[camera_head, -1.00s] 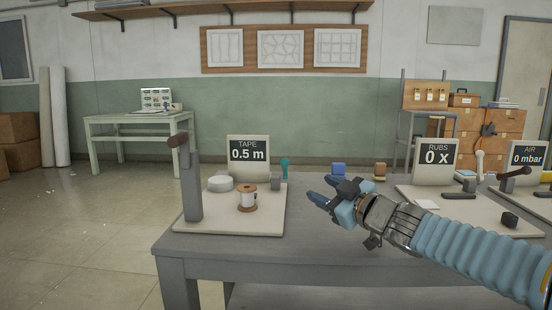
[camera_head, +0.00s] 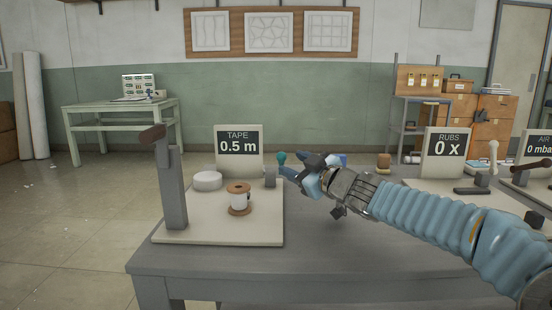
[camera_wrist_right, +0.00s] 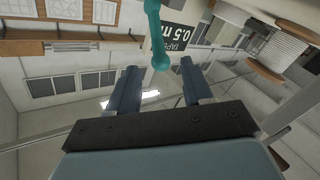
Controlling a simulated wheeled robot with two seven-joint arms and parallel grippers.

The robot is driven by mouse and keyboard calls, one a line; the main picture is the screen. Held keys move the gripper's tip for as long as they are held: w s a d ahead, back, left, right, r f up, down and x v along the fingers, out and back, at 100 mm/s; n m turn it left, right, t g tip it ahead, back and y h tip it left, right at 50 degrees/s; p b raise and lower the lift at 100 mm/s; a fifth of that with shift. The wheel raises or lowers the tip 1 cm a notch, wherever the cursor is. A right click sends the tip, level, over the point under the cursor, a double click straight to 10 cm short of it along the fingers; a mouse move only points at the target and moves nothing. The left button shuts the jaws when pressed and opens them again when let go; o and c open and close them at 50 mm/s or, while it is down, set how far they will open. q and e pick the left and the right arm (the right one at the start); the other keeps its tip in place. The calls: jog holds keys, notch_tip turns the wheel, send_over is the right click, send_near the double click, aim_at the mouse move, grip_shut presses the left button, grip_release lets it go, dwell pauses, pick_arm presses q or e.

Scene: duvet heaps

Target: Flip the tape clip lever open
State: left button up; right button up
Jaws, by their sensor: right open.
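The tape station is a pale board (camera_head: 205,235) on the grey table, with a sign (camera_head: 239,146) reading "TAPE 0.5 m". At its right edge stands a small grey block (camera_head: 270,177), and a teal round-ended lever (camera_head: 281,158) shows just behind it. I take this as the clip lever. My right gripper (camera_head: 291,164) is open and empty, just right of the lever. In the right wrist view the teal lever (camera_wrist_right: 153,30) hangs from the top, its round end between and a little beyond the two fingertips (camera_wrist_right: 158,72). Contact does not show. My left gripper is out of view.
A wooden spool (camera_head: 239,200), a white roll (camera_head: 207,180) and a tall grey post with a brown handle (camera_head: 170,190) stand on the tape board. Right of my gripper are a tan knob (camera_head: 384,161) and the "RUBS 0 x" station (camera_head: 445,155). The table front is clear.

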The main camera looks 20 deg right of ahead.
aim_at(281, 162)
jog(key=x, duration=0.8)
jog(key=shift+w+p, duration=0.25)
jog(key=shift+p, duration=0.1)
jog(key=shift+a, duration=0.1)
grip_shut()
